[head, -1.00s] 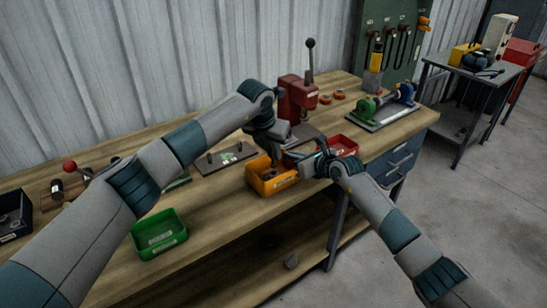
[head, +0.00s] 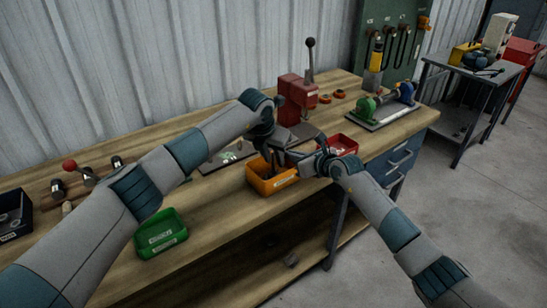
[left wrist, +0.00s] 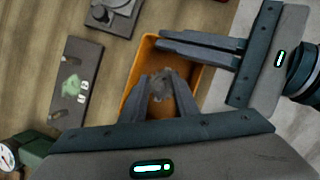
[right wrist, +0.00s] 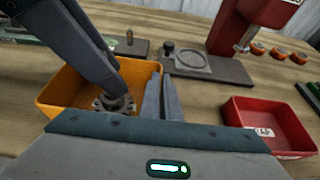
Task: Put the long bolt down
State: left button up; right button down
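No long bolt can be made out clearly. A grey notched metal piece (right wrist: 113,103) shows at the orange bin (right wrist: 70,88), just below my left gripper's fingertips in the right wrist view. In the left wrist view the grey piece (left wrist: 161,85) lies between the fingertips of my left gripper (left wrist: 164,82), over the orange bin (left wrist: 140,62). I cannot tell whether the fingers grip it or whether it rests in the bin. My right gripper (right wrist: 162,80) has its fingers together and looks empty, beside the bin's right side. In the head view the arms partly hide the orange bin (head: 262,184).
A red bin (head: 345,144) stands right of the grippers, and a red press (head: 297,95) stands behind. A green bin (head: 160,233) is at the front left. A flat plate with pegs (left wrist: 72,85) lies left of the orange bin. Bare bench lies between the green and orange bins.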

pick_arm(q)
jog(key=v, duration=1.2)
jog(key=shift+r, duration=0.2)
pick_arm(e)
jog(key=c, duration=1.9)
grip_release()
jog(key=shift+d, duration=0.1)
jog(key=shift+v, duration=5.95)
pick_arm(q)
jog(key=shift+s+f, duration=0.1)
pick_arm(e)
jog(key=shift+s+f, duration=0.15)
